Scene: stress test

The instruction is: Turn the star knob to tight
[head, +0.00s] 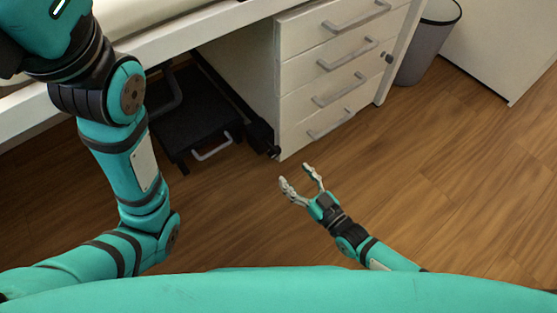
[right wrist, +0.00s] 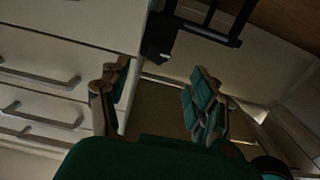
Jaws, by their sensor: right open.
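A small dark knob-like thing (head: 388,58) sits at the right edge of the white drawer cabinet, near its top drawers in the head view. It is too small to tell whether it is the star knob or which way it is turned. My right gripper (head: 295,174) is open and empty above the wooden floor, in front of the cabinet's lower end and well apart from the dark thing. In the right wrist view its fingers (right wrist: 155,95) are spread with nothing between them. My left arm shows at the left, but its gripper is out of view.
The white drawer cabinet (head: 318,22) has several grey handles and also shows in the right wrist view (right wrist: 60,40). A black step-like frame (head: 200,125) stands under the white desk. A grey bin (head: 425,45) is at the back right. The floor at the right is clear.

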